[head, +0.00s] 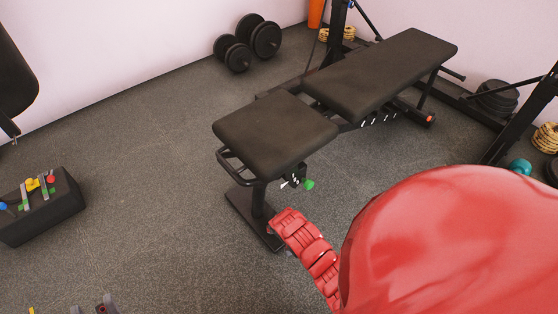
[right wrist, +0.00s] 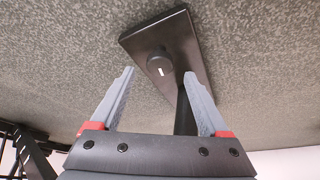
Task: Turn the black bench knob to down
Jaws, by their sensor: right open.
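The black bench knob (right wrist: 158,63) is a round dark disc with a short, nearly upright white mark, in the right wrist view. It appears against the dark foot plate (right wrist: 192,62). My right gripper (right wrist: 159,73) is open and empty, its grey fingers apart on either side of the knob in the picture; I cannot tell the distance left. In the head view, the black bench (head: 275,135) has a green knob (head: 309,184) under its near end; I cannot make out the black knob there. My red right arm reaches towards that end. My left gripper (head: 92,307) shows only its tips, apart.
A black box (head: 40,225) with coloured parts stands at the left. Dumbbells (head: 247,42) lie by the wall. A rack (head: 515,115) and weight plates (head: 497,97) stand at the right.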

